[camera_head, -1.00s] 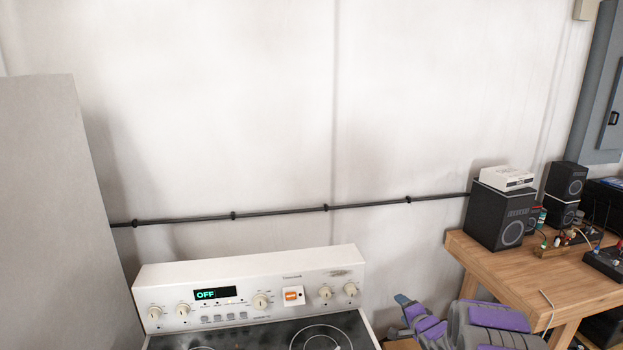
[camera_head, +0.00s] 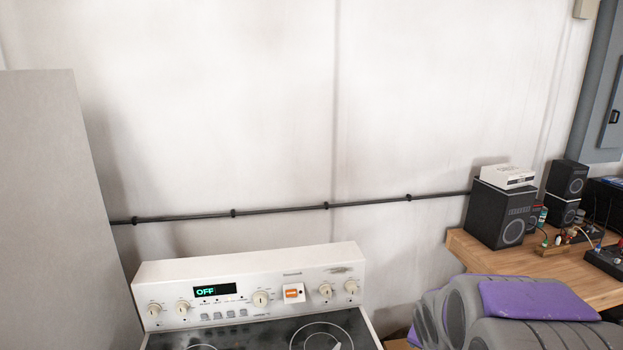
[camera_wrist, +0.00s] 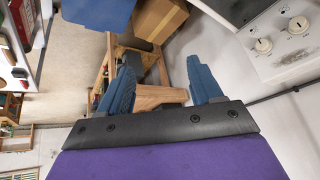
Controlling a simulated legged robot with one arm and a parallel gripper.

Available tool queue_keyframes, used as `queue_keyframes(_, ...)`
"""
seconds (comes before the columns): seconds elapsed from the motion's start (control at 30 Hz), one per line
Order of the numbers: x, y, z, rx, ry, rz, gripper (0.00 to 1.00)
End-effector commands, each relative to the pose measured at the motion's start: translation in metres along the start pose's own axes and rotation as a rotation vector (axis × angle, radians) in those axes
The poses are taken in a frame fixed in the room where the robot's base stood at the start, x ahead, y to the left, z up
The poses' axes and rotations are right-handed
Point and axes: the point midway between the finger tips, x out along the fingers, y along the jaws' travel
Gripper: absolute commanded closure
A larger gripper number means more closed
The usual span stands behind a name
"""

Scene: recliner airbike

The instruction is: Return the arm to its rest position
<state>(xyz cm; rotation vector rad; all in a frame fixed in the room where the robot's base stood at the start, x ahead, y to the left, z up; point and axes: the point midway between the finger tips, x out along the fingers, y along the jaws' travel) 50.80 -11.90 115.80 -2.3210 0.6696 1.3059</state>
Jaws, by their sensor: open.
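My gripper (camera_wrist: 163,88) shows in the wrist view with its two blue fingers spread wide apart. Nothing is between the fingers; a wooden bench leg and the floor show beyond them. In the head view, my grey and purple arm (camera_head: 535,300) is folded at the lower right, in front of the wooden bench. The fingers are out of sight in the head view.
A white stove (camera_head: 250,285) with a lit OFF display stands against the wall, left of my arm. A wooden bench (camera_head: 470,250) holds black speakers (camera_head: 500,215). A cardboard box (camera_wrist: 160,20) shows in the wrist view. A grey panel (camera_head: 45,200) stands at far left.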

Motion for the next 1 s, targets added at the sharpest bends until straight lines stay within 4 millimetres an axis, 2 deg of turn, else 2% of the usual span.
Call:
queue_keyframes(0.03,-0.014,0.003,0.012,-0.030,-0.023,0.012,0.35)
queue_keyframes(0.33,-0.085,0.037,0.107,-0.240,-0.249,0.077,0.35)
queue_keyframes(0.7,-0.170,0.078,0.233,-0.524,-0.559,0.035,0.35)
queue_keyframes(0.83,-0.189,0.089,0.263,-0.598,-0.635,0.008,0.35)
queue_keyframes(1.0,-0.201,0.095,0.279,-0.640,-0.678,-0.011,0.35)
